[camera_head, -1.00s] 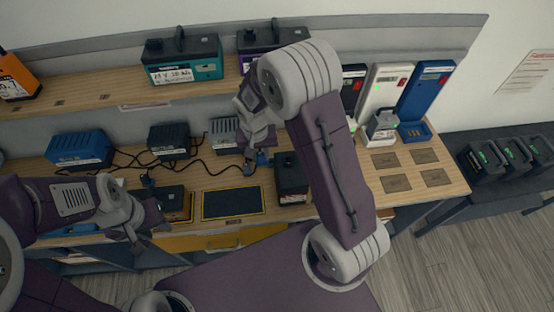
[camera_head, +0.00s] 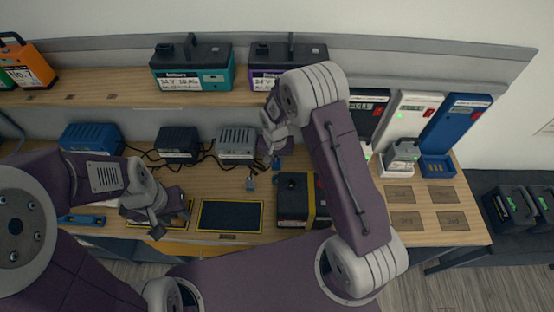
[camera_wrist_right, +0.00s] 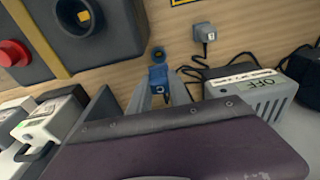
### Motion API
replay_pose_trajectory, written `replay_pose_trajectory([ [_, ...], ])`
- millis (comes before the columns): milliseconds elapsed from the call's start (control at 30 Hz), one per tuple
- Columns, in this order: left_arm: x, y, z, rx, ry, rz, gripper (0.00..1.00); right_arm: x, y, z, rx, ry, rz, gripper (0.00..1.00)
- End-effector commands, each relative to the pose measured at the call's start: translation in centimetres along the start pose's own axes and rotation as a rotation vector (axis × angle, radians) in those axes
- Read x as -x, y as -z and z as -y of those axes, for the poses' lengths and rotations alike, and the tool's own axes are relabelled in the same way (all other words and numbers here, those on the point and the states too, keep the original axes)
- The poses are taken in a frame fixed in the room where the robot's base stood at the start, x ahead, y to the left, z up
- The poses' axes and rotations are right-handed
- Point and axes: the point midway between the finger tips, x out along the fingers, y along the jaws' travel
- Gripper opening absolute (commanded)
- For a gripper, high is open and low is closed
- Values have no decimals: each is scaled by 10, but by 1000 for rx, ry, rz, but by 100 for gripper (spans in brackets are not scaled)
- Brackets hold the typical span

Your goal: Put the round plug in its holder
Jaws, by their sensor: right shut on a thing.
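The blue plug I take as the round plug sits between my right gripper's fingers (camera_wrist_right: 160,92) in the right wrist view; its blue body (camera_wrist_right: 158,75) has a dark ring with a blue centre (camera_wrist_right: 157,53) beyond it. In the head view my right gripper (camera_head: 273,146) is above the bench, with a blue plug (camera_head: 277,163) at its tips. The gripper is shut on it. A second, squarish plug (camera_wrist_right: 205,32) on a cable lies beside it. I cannot make out the holder for certain. My left gripper (camera_head: 155,224) hangs over the bench's front left; its finger opening is unclear.
A black-and-yellow box (camera_head: 293,200) stands right of the held plug. A grey charger (camera_head: 237,144) with cables is on the left. A dark mat (camera_head: 230,215) lies bare in front. Upright chargers (camera_head: 408,118) stand at the right, behind square pads (camera_head: 399,194).

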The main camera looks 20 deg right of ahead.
Motion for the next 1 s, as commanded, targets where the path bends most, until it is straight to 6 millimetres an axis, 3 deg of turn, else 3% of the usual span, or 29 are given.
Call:
replay_pose_trajectory([
  [467,-50,-5,1,0,0,0,36,-62,-6,0,0,-1,1,0],
  [1000,-51,-5,1,0,0,0,36,-64,-7,0,0,0,0,0],
])
